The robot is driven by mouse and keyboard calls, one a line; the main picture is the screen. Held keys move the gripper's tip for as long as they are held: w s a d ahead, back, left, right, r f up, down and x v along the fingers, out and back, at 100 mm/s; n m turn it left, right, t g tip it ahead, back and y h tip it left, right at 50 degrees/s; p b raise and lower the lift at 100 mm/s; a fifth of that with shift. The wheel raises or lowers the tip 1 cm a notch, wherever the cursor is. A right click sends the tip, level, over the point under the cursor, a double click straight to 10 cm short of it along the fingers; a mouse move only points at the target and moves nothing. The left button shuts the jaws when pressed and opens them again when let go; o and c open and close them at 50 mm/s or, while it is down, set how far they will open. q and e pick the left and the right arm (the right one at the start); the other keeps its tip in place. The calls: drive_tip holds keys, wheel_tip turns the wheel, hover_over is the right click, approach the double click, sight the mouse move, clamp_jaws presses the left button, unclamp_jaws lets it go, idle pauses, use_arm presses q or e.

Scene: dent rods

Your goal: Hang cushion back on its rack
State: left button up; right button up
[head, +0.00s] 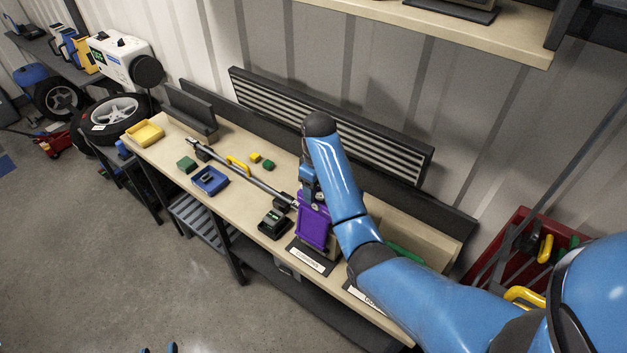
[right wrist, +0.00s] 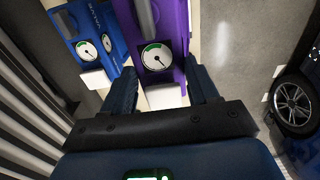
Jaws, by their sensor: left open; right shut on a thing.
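A purple block-like piece (head: 314,226) stands at the front of the workbench, above a black base with a white label (head: 306,258). In the right wrist view the purple piece (right wrist: 165,30) shows a round green-and-white gauge, and my right gripper (right wrist: 161,78) has a finger on each side of it. In the head view my right gripper (head: 309,192) reaches down onto it from above, partly hidden by my arm. I cannot tell whether the piece rests on the base. No thing plainly looks like a cushion. Only two tips of my left gripper (head: 158,349) show at the bottom edge, apart and empty.
A blue gauge unit (right wrist: 90,40) is close beside the purple piece. A long metal rod (head: 250,178) lies along the bench, near a black device (head: 275,222), a blue tray (head: 209,181) and small green and yellow blocks. A slatted panel (head: 330,122) stands behind.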

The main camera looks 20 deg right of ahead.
drive_tip(key=shift+s+a+f, duration=0.1)
drive_tip(key=shift+s+f, duration=0.15)
drive_tip(key=shift+f, duration=0.55)
drive_tip(key=shift+w+a+f, duration=0.1)
drive_tip(key=shift+a+f, duration=0.1)
drive_tip(key=shift+f, duration=0.4)
drive_tip(key=shift+d+f+b, duration=0.1)
drive_tip(key=shift+f+b, duration=0.4)
drive_tip(key=shift+f, duration=0.4)
use_arm(q)
drive_tip(key=shift+w+f, duration=0.2)
drive_tip(key=shift+f, duration=0.45)
use_arm(e)
drive_tip(key=shift+f, duration=0.5)
drive_tip(key=shift+s, duration=0.2)
drive_tip(key=o, duration=1.5)
